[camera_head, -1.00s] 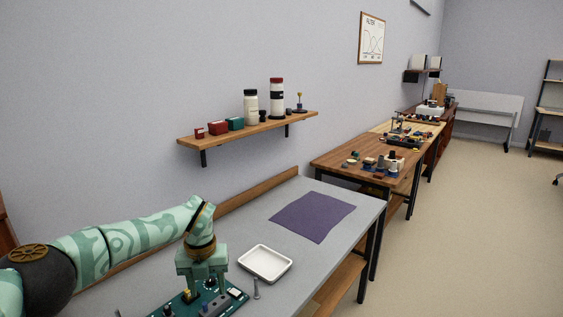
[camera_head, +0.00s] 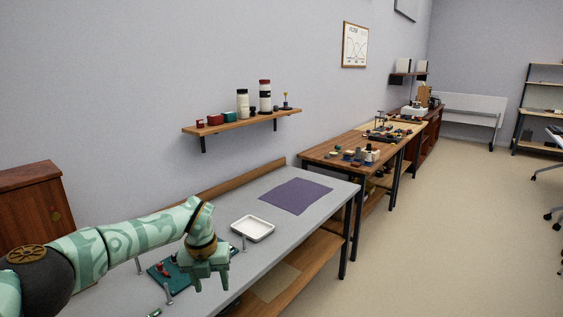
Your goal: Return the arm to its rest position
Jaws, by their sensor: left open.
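My left arm comes in from the lower left, patterned in light and dark green. Its gripper (camera_head: 210,276) points down and is open, with nothing seen between the fingers. It hangs in front of the right part of a dark green circuit board (camera_head: 160,274) on the grey bench (camera_head: 240,199), near the bench's front edge. The gripper hides part of the board. My right gripper is not in view.
A white tray (camera_head: 252,229) and a purple mat (camera_head: 296,196) lie on the bench behind the gripper. A wall shelf (camera_head: 240,123) holds bottles and small boxes. A wooden cabinet (camera_head: 28,208) stands at the left. Open floor (camera_head: 450,230) lies to the right.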

